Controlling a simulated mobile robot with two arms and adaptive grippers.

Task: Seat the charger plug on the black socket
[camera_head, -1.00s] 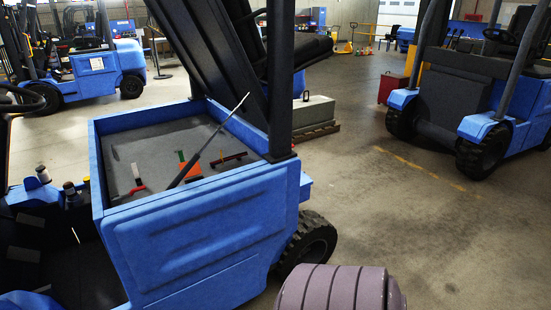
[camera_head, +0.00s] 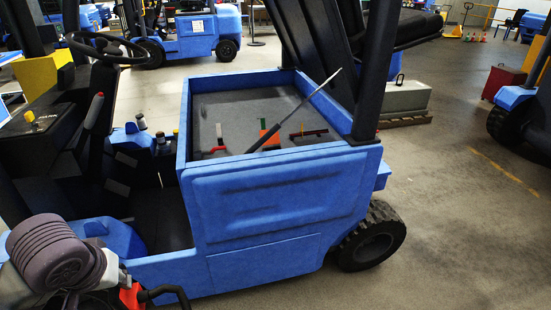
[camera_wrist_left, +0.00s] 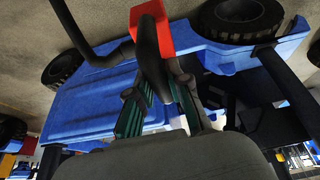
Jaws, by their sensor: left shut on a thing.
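The charger plug appears to be the red block (camera_head: 131,296) with a black curved cable, low at the left in the head view. In the left wrist view the red block (camera_wrist_left: 151,28) sits at the top, joined to a black grip and cable. My left gripper (camera_wrist_left: 158,98) is shut on the black part, between its green-padded fingers. The plug is held in front of the blue forklift's side (camera_head: 270,215), and I cannot judge the gap. I cannot pick out the black socket in either view. My right gripper is not in view.
The forklift's open bed (camera_head: 228,96) holds several tools, and a long thin rod rises from it. Its black wheel (camera_head: 372,238) is at the right. The steering wheel (camera_head: 108,47) and levers are at the upper left. Open floor (camera_head: 465,230) lies right of the forklift.

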